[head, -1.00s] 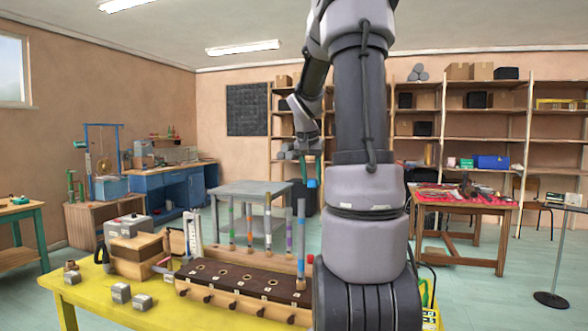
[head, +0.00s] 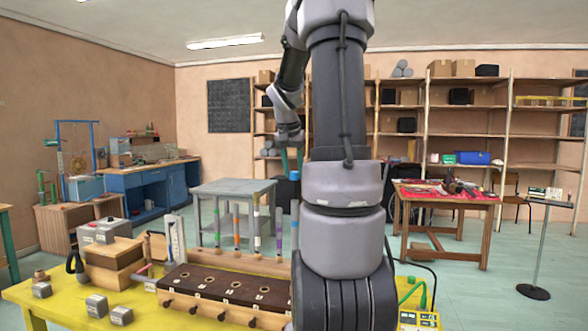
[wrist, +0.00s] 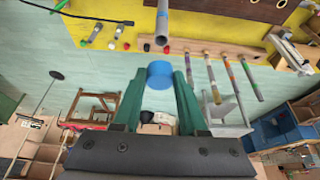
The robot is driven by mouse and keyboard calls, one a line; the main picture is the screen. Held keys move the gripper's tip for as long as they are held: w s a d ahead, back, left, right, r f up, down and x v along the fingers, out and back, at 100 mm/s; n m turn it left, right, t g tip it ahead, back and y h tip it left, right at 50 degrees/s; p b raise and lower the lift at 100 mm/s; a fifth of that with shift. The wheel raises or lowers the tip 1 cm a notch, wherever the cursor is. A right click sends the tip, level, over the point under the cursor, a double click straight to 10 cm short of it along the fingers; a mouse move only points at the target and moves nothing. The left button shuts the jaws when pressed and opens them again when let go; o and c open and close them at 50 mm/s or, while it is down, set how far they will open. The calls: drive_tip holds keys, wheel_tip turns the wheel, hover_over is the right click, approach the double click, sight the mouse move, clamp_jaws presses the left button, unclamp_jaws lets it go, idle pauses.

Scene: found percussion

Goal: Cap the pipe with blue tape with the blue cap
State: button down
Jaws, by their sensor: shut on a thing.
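My gripper (wrist: 158,88) has green fingers shut on the blue cap (wrist: 160,74), which sits at their tips in the wrist view. In the head view the cap (head: 294,176) shows as a small blue spot just above the top of the pipe with blue tape (head: 295,215). In the wrist view a grey pipe (wrist: 162,22) points toward the cap, with a small gap visible between them. The pipe's lower part is hidden behind my arm in the head view. The cap appears apart from the pipe.
Other upright pipes with coloured bands, such as the purple-banded one (head: 257,230), stand in a row to the left. A dark-topped wooden block (head: 215,285) with holes is in front. Loose weights and boxes lie on the yellow table (head: 60,310).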

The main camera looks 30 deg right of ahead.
drive_tip(key=shift+f, duration=2.75)
drive_tip(key=shift+f, duration=1.5)
drive_tip(key=shift+c, duration=1.8)
unclamp_jaws()
approach(295, 200)
drive_tip(key=v, duration=0.2)
drive_tip(key=shift+s+a+r, duration=0.2)
drive_tip(key=shift+a+r, duration=0.05)
drive_tip(key=shift+a, duration=0.05)
drive_tip(key=shift+a, duration=0.1)
